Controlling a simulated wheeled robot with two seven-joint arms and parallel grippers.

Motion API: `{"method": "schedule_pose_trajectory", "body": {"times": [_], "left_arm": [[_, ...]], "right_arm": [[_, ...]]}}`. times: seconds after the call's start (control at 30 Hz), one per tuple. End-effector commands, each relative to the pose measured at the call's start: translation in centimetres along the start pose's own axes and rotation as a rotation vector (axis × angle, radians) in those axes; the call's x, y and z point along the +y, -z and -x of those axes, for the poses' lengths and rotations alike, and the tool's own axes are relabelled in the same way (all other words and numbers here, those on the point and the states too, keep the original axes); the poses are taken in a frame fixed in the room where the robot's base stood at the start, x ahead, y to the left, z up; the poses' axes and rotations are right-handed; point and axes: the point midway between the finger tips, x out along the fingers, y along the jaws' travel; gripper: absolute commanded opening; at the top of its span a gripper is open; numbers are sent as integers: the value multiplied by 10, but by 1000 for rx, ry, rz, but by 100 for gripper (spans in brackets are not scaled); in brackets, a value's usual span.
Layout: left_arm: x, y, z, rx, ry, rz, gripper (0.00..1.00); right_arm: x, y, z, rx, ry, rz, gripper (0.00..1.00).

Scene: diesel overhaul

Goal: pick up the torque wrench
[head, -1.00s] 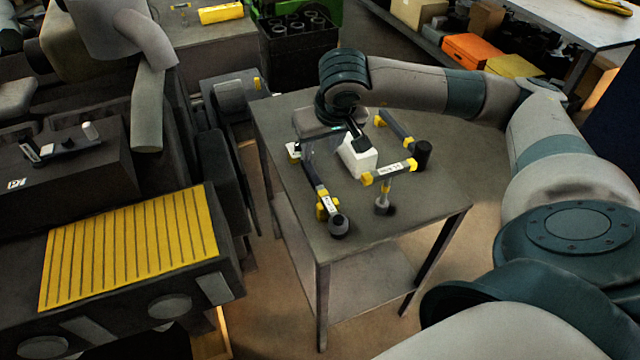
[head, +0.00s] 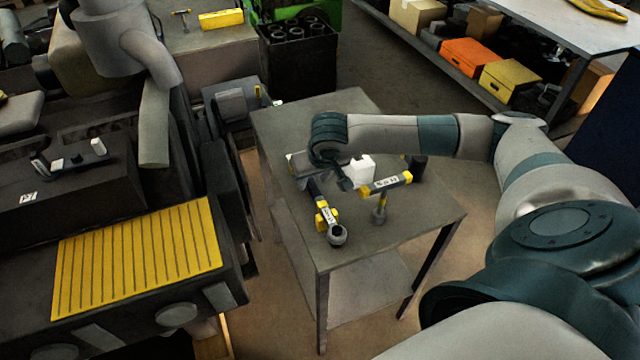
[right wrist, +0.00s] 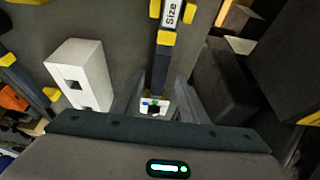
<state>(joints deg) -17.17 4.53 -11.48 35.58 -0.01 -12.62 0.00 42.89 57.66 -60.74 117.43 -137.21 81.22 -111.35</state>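A long dark tool with yellow collars and a grey ring head, which I take for the torque wrench (head: 321,204), lies on the small grey table (head: 405,225). Its ring end points toward the table's front edge. My right gripper (head: 342,183) is low over its far, handle end. In the right wrist view, the wrench (right wrist: 163,45) shows a label reading "Size". Its dark handle and pale end lie between the fingers of my open right gripper (right wrist: 155,98), with gaps at the sides. Finger contact with the table cannot be told. My left gripper is out of view.
A white block (head: 362,170) stands close right of the gripper; it also shows in the right wrist view (right wrist: 80,75). A large engine (head: 215,180) stands left.

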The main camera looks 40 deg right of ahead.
Motion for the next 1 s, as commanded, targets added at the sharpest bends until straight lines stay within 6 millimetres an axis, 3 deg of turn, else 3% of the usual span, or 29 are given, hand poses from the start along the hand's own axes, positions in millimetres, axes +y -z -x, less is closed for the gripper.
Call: {"method": "schedule_pose_trajectory", "body": {"times": [0.27,0.6,1.0], "left_arm": [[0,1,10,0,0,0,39],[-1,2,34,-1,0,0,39],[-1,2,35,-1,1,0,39]], "right_arm": [[0,2,-6,-2,0,-1,39],[1,4,-42,-2,-1,-1,39],[1,4,-52,0,0,0,39]]}}
